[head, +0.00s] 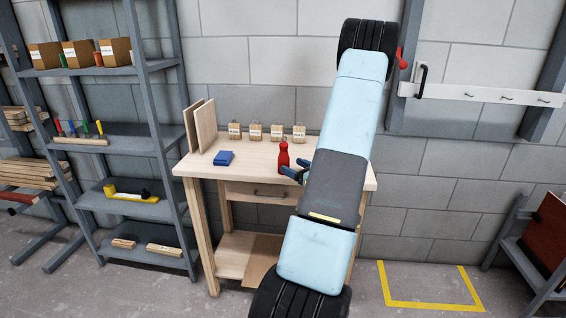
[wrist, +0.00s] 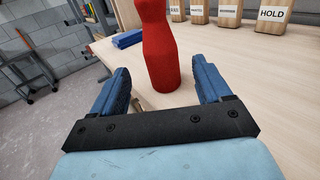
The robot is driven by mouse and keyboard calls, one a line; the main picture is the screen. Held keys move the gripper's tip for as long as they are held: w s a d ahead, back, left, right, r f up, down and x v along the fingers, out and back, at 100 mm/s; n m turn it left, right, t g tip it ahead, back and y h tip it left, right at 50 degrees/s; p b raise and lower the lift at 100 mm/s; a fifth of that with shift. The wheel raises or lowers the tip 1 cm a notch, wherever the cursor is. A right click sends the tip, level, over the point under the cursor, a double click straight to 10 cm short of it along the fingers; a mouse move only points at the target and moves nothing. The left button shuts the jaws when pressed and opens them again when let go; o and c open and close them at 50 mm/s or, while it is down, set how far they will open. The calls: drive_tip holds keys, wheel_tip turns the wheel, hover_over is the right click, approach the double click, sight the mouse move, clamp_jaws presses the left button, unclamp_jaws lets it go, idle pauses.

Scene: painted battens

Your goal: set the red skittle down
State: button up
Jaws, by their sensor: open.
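The red skittle (head: 283,157) stands upright on the wooden workbench (head: 255,167), near its front edge. In the wrist view the skittle (wrist: 160,50) is between and a little beyond the blue fingers of my gripper (wrist: 162,92), with its top cut off by the frame. My gripper is open, with a gap showing on both sides of the skittle. In the head view my gripper (head: 297,170) shows at the skittle's lower right, and my arm hides the right part of the bench.
A blue block (head: 224,158) lies on the bench to the left. Two upright boards (head: 203,127) stand at the bench's left end. Several labelled wooden blocks (head: 255,132) line the back. A grey shelf rack (head: 120,140) stands left of the bench.

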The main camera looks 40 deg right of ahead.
sight(288, 163)
drive_tip(key=shift+w+a, duration=0.1)
drive_tip(key=shift+w, duration=3)
drive_tip(key=shift+r, duration=0.1)
drive_tip(key=c, duration=1.2)
